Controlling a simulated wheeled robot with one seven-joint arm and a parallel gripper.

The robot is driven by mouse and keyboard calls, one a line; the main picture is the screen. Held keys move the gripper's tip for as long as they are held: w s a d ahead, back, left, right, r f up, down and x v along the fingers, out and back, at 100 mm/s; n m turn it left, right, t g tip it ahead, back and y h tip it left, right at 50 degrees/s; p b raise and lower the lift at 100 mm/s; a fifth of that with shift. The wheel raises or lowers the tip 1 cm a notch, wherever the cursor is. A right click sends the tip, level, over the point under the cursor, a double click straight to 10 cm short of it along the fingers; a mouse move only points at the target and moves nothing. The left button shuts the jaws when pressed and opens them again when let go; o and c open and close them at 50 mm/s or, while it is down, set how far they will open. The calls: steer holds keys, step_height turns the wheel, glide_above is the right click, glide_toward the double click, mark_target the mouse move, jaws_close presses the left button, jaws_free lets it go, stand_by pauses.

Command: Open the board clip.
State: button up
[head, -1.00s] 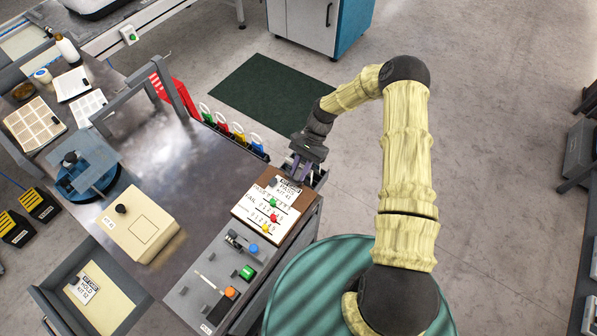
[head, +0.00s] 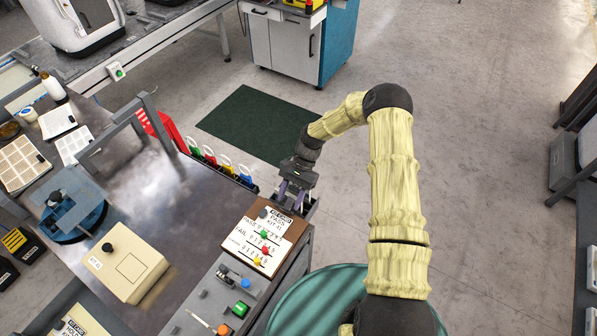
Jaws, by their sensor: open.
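The fingertips are partly lost against the dark bench edge.
A grey panel (head: 207,297) with coloured knobs lies in front of the board. Several coloured tags (head: 226,165) hang along the back edge. A beige box (head: 146,274) with a black knob stands to the left.

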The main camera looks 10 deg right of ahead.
steer(key=b+v, duration=0.2)
steer(key=v, duration=1.4)
steer(key=shift+r+b, duration=0.35)
steer(key=shift+w+d, duration=0.1)
steer(key=s+d+r+n+t+h, duration=0.2)
steer(key=s+r+n+t, duration=0.1)
steer(key=s, duration=0.8)
steer(key=s+d+r+n+t+h, duration=0.3)
steer(key=s+r+t, duration=0.3)
steer(key=s, duration=0.6)
step_height(320, 180, up, 3)
steer(key=shift+s+f+n, duration=0.15)
steer(key=shift+s+n, duration=0.05)
steer(key=shift+n, duration=0.6)
steer(key=shift+c, duration=0.2)
